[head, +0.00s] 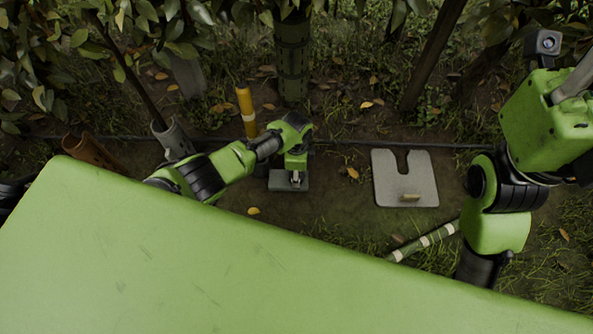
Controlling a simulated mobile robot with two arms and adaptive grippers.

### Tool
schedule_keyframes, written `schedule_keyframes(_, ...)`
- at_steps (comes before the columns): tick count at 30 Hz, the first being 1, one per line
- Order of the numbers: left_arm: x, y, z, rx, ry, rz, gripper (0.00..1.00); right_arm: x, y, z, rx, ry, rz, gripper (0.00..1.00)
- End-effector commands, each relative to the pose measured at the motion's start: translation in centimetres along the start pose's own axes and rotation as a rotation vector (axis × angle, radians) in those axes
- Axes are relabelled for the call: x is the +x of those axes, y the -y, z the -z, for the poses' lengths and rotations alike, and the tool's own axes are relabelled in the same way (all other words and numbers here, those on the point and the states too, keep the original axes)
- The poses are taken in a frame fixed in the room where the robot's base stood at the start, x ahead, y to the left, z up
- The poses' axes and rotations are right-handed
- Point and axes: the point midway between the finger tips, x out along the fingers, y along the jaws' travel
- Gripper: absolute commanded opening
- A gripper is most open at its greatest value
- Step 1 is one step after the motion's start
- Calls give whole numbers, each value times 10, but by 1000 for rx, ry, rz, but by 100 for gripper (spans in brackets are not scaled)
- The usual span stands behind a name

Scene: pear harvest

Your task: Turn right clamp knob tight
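I cannot make out a clamp or its knob for certain. My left arm comes in from the left, low over the ground. Its end, the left gripper (290,180), points down by a small grey block; its fingers are too small and hidden to read. My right arm stands at the right edge. Its green end, the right gripper (574,82), is partly cut off by the frame, and its fingers do not show clearly.
A pale slotted plate (388,187) with a small tan piece lies on the ground between the arms. A yellow post (246,108), a mesh-wrapped trunk (292,62), a grey tube (174,140) and a brown tube (90,150) stand behind. A striped pole (428,239) lies in front.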

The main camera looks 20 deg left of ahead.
Motion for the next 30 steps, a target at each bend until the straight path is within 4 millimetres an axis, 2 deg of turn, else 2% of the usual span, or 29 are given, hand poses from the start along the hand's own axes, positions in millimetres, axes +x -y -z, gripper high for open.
schedule_keyframes(18,0,0,0,553,1,0,15,-3,-1,-1,2,13,-6,41)
schedule_keyframes(30,1,0,0,742,0,0,15,-4,-1,-3,3,20,-6,41)
